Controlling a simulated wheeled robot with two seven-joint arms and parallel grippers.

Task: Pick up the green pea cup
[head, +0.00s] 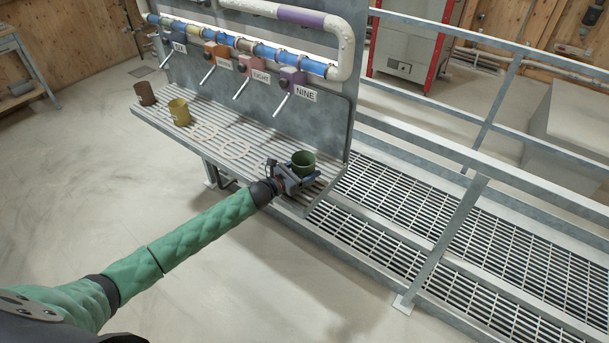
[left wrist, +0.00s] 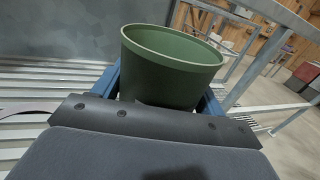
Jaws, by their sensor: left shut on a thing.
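The green pea cup (head: 303,163) is at the right end of the slatted shelf in the head view. It is upright, and its dark inside shows from above. My left gripper (head: 301,171) is shut on it, with blue fingers on both sides. In the left wrist view the green cup (left wrist: 172,68) fills the middle between the two blue fingers (left wrist: 160,95). Its lower part is hidden by the gripper body. I cannot tell whether its base touches the shelf. My right gripper is not in view.
A yellow cup (head: 179,112) and a brown cup (head: 145,94) stand on the left of the shelf (head: 262,153). Pale rings (head: 234,149) lie between. Dispensers with levers, one labelled NINE (head: 304,93), hang above. A metal railing (head: 440,244) and grating are at right.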

